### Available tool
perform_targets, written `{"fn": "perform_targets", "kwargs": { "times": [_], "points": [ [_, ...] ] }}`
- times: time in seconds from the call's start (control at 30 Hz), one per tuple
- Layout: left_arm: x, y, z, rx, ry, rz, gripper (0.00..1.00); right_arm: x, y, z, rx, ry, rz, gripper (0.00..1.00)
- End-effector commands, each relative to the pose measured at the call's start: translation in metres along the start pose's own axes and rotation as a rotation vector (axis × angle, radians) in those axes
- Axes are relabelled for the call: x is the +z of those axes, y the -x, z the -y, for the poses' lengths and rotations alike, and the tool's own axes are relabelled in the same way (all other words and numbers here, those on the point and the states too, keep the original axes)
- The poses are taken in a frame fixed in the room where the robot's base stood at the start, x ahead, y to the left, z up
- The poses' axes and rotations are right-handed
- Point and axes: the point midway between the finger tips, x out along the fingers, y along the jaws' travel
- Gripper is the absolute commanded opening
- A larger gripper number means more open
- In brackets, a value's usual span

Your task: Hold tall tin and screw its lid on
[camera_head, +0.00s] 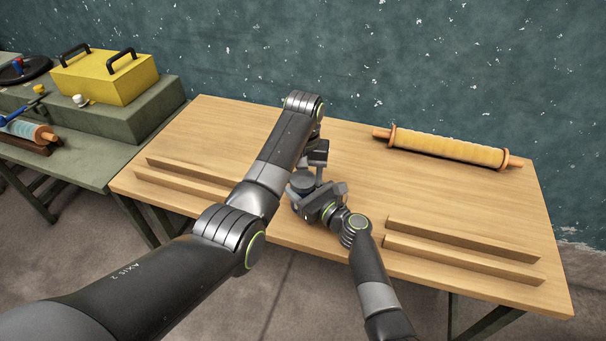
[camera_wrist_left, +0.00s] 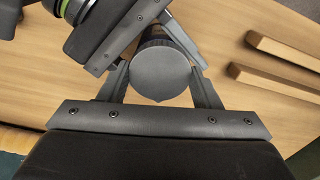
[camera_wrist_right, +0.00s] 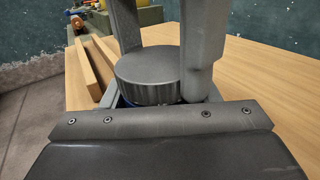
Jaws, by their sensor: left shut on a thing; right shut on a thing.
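The grey lid (camera_wrist_right: 148,72), round with a ribbed edge, sits level on top of the tall tin (camera_wrist_right: 128,102), of which a narrow blue strip shows below it. The lid's flat top also shows in the left wrist view (camera_wrist_left: 160,72). My left gripper (camera_head: 314,172) reaches in from above and is shut on the lid, one finger on each side. My right gripper (camera_head: 318,203) comes in lower from the front and is shut around the tin's body. Most of the body is hidden by the grippers. I cannot tell how far the lid is threaded.
The wooden table (camera_head: 220,125) has two low rails at left (camera_head: 190,178) and two at right (camera_head: 460,250). A rolling-pin-like roller (camera_head: 447,148) lies at the back right. A green side table holds a yellow box (camera_head: 105,78). The table's middle right is clear.

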Motion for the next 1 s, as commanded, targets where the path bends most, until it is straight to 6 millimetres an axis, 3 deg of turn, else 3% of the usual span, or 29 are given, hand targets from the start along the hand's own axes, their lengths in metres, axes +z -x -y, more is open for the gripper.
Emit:
{"fn": "perform_targets", "kwargs": {
  "times": [0.17,0.47,0.5,0.63,1.0],
  "points": [
    [-0.0008,0.0004,0.0008,-0.002,-0.119,-0.003,0.30,0.0008,-0.0001,0.0001,0.000,0.000,0.002,0.00],
    [-0.0010,0.0005,0.0010,-0.002,-0.130,-0.003,0.30,0.0007,0.0001,0.0000,0.001,0.000,0.002,0.00],
    [-0.0010,0.0005,0.0011,-0.002,-0.130,-0.003,0.60,0.0007,0.0001,0.0001,0.000,0.000,0.001,0.00],
    [-0.0008,0.0005,0.0008,-0.002,-0.130,-0.003,0.77,0.0008,0.0000,0.0000,0.000,0.000,0.002,0.00],
    [0.0004,0.0003,-0.0022,0.004,-0.133,0.000,0.79,0.0015,-0.0009,-0.0009,0.002,0.000,0.003,0.00]
  ]
}}
